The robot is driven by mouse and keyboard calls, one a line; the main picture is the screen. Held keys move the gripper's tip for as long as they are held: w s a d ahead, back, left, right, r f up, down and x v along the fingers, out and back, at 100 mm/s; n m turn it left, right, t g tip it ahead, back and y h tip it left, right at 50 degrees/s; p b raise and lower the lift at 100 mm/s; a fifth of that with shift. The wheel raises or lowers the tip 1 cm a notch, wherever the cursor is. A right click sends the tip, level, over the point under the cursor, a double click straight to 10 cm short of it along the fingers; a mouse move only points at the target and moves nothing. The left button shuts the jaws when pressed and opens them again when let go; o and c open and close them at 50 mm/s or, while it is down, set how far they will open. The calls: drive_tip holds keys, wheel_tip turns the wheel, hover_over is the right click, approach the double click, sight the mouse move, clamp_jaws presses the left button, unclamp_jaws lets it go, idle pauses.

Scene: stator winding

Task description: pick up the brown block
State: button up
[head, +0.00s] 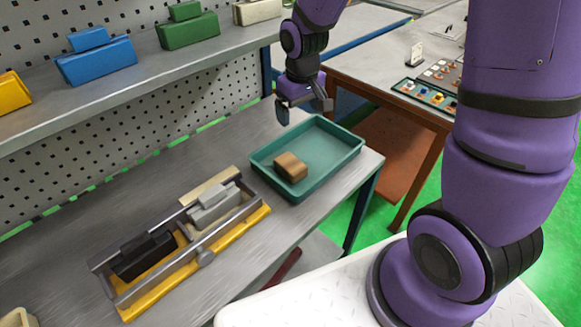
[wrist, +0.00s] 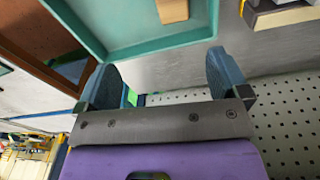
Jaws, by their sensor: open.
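The brown block (head: 290,166) lies in the teal tray (head: 341,147), near the tray's left front corner. The tray rests at the right end of the grey workbench. My gripper (head: 304,114) hangs above the bench just beyond the tray's back edge, pointing down, with its jaws apart and nothing between them. In the wrist view, the block (wrist: 172,10) shows at the top edge, partly cut off, inside the tray (wrist: 150,46). The two blue fingers of my gripper (wrist: 165,78) are spread wide, and the block is well beyond their tips.
A yellow-based rack (head: 190,255) holding black and grey blocks stands left of the tray. A shelf (head: 125,75) with blue, green and yellow blocks runs above the bench along a perforated panel. A wooden table (head: 440,122) with small parts stands to the right.

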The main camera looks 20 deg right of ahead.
drive_tip(key=g, duration=0.1)
approach(291, 162)
drive_tip(key=shift+n, duration=0.4)
drive_tip(key=shift+f, duration=5.55)
drive_tip(key=c, duration=1.1)
drive_tip(key=shift+r, duration=0.1)
